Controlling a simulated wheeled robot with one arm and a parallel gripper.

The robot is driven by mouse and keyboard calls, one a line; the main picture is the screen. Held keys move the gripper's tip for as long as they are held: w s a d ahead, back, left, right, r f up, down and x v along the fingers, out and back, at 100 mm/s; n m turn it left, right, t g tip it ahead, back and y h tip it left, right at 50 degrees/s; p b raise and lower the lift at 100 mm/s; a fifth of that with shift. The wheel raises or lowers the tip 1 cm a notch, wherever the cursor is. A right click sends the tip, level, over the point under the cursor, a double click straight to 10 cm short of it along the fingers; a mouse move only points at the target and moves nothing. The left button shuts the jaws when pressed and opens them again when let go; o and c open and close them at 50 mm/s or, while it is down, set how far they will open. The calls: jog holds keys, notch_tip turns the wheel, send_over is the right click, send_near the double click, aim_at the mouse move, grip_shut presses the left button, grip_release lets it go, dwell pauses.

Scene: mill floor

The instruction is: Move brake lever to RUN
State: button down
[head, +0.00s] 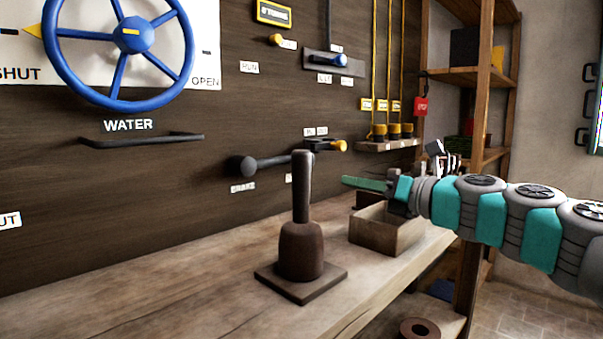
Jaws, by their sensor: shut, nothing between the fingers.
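The brake lever (268,162) is a dark bar with a black ball knob at its left end, lying nearly level against the dark panel. A label reading BRAKE (243,187) is just under the knob. A label that seems to read RUN (250,67) is well above it. The lever's right end is partly hidden behind an upright dark handle.
A dark mallet-like block with an upright handle (302,240) stands on the wooden bench (200,290), left of my gripper. An open wooden box (375,233) is below the gripper. A blue wheel (125,95) is at upper left. A yellow-tipped lever (340,146) is nearby.

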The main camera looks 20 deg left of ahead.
jog(key=shift+w+a, duration=0.2)
jog(key=shift+a, duration=0.05)
send_near(284, 162)
jog(key=w+a+f, duration=0.1)
jog(key=w+f, duration=0.2)
jog(key=w, duration=0.1)
jog(key=shift+w+a+r, duration=0.3)
jog(key=shift+w+a, duration=0.05)
jog(key=shift+a, duration=0.2)
jog(key=shift+r, duration=0.1)
